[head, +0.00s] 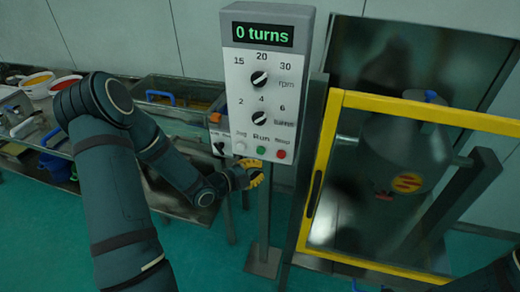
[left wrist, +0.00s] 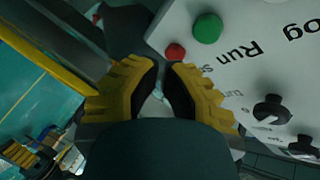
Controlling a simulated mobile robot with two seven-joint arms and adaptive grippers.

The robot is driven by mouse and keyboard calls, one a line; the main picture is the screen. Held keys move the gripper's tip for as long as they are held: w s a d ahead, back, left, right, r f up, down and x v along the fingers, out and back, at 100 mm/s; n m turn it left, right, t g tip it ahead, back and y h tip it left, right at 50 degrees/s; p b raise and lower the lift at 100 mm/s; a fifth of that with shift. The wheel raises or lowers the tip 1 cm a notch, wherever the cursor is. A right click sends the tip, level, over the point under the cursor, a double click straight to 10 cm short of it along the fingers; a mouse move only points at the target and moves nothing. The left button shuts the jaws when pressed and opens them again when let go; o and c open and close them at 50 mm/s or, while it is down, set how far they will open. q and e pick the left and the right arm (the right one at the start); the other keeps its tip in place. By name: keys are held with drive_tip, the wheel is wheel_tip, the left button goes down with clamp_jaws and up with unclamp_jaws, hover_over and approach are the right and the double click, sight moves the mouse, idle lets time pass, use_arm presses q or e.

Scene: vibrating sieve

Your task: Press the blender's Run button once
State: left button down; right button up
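The blender's control box (head: 262,85) stands on a post and its display reads "0 turns". The green Run button (head: 261,150) sits in the box's bottom row, between a pale button (head: 240,146) and a red Stop button (head: 281,154). My left gripper (head: 252,176) is just below this row, apart from Run. In the left wrist view, the fingertips (left wrist: 162,66) are together, with nothing seen held. The green button (left wrist: 207,28) is beyond them to the upper right, and the red button (left wrist: 175,52) is close to the tips. My right gripper is not seen.
A yellow-framed guard (head: 325,170) stands right of the box, with a grey vessel (head: 400,150) behind it. A bench with trays (head: 175,100) and bowls (head: 35,82) runs behind my left arm. Two dials (head: 259,79) sit above the buttons.

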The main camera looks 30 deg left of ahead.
sight(274, 157)
use_arm(q)
drive_tip(key=shift+w+a+b, duration=0.15)
drive_tip(key=shift+w+b, duration=0.15)
drive_tip(key=shift+w, duration=0.4)
drive_tip(key=shift+w+a+b, duration=0.15)
drive_tip(key=shift+w+b, duration=0.1)
drive_tip(key=shift+w, duration=0.4)
idle(0.5)
drive_tip(key=shift+w+a+b, duration=0.1)
drive_tip(key=shift+w+b, duration=0.35)
